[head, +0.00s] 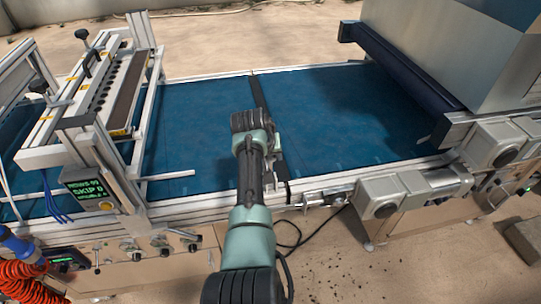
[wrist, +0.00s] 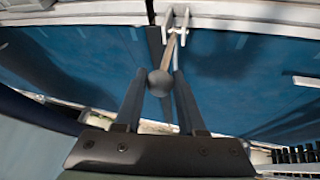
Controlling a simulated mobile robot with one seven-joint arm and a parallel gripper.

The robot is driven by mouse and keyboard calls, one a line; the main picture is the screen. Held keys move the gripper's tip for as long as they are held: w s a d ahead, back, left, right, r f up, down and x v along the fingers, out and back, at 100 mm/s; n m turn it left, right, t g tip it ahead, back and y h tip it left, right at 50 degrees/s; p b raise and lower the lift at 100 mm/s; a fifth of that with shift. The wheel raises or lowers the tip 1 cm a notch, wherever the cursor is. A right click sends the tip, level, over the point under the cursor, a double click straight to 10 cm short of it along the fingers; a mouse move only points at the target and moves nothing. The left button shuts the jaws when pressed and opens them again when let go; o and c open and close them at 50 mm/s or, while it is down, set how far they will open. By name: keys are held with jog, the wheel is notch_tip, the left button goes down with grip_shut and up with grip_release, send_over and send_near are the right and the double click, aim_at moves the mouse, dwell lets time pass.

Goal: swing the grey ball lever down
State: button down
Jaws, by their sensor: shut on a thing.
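The grey ball (wrist: 160,83) of the lever sits between the two fingers of my gripper (wrist: 159,74) in the wrist view. A thin rod (wrist: 170,48) runs from the ball up to a pale forked bracket (wrist: 178,22) at the belt's metal edge. My gripper is shut on the ball. In the head view my arm reaches over the belt's near edge and hides the ball and the lever's rod.
The blue conveyor belt (head: 200,108) lies under my arm, with a dark bar across it. A seeder frame with a green display (head: 86,188) stands at left. A large grey housing (head: 450,50) and motor boxes (head: 385,196) are at right.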

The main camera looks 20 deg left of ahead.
jog(key=c, duration=0.5)
grip_release()
jog(key=p+v, duration=0.1)
jog(key=v, duration=1.2)
jog(key=shift+w, duration=0.1)
